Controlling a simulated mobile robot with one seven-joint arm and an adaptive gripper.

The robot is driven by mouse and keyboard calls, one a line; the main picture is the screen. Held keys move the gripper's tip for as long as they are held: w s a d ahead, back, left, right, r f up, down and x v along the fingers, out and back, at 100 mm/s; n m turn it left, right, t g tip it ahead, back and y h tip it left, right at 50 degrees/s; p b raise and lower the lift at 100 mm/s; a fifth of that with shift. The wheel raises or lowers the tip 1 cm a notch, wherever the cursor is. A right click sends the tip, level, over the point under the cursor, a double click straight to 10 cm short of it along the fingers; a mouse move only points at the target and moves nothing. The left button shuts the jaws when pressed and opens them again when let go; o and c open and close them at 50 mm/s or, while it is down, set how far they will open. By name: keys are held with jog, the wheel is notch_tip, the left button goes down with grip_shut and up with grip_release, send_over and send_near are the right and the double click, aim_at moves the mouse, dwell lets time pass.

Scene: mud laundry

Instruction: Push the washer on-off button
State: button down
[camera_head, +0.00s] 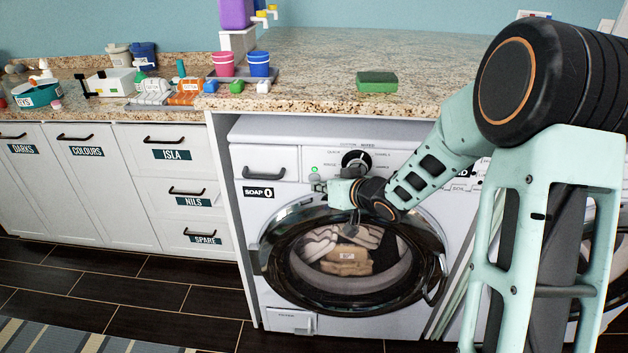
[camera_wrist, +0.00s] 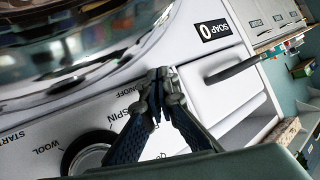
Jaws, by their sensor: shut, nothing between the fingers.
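The white washer (camera_head: 284,207) stands under the counter, its round door closed with laundry visible inside. A small green light (camera_head: 314,169) shows on its front panel, between the soap drawer and the dial. My gripper (camera_head: 318,187) is shut and empty, its tips just below this light, close to the panel. In the wrist view, my gripper's closed fingertips (camera_wrist: 158,75) are beside the ON/OFF lettering (camera_wrist: 130,90). The fingers hide the on-off button there. I cannot tell whether the tips touch the panel.
The soap drawer (camera_head: 264,162) with its dark handle is left of my gripper; the programme dial (camera_head: 356,161) is to the right. The counter edge (camera_head: 330,105) overhangs above, with a green sponge (camera_head: 377,82) and cups on top.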

jog(key=shift+w, duration=0.1)
jog(key=shift+w+p, duration=0.35)
jog(key=shift+s, duration=0.4)
dwell(0.3)
jog(key=s, duration=0.6)
jog(key=shift+b, duration=0.35)
